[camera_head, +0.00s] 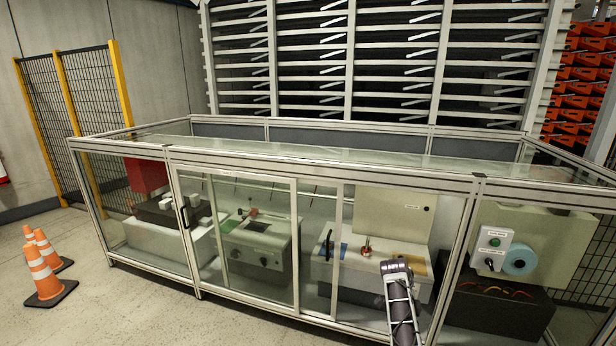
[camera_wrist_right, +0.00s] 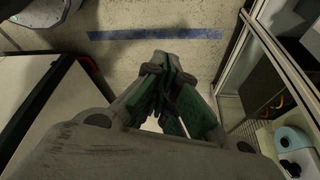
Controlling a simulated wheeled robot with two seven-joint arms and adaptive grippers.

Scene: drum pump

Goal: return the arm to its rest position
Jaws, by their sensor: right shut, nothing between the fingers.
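My right gripper (camera_wrist_right: 167,78) shows in the wrist view with its green-padded fingers drawn together and nothing between them. It is above a concrete floor with a blue tape line (camera_wrist_right: 155,34), beside the framed glass enclosure on the right of that view. In the head view, part of my right arm (camera_head: 400,305) rises from the bottom edge, in front of the glass enclosure (camera_head: 320,168). The gripper's fingers cannot be made out there. My left arm and gripper are not in view.
Machines stand behind the glass, with a control box (camera_head: 493,245) and a blue roll (camera_head: 520,259) at the right. Orange cones (camera_head: 43,275) stand at the left, by a mesh fence (camera_head: 90,85). Floor (camera_head: 130,315) is clear at the lower left. A pale flat surface (camera_wrist_right: 70,125) lies left of the gripper.

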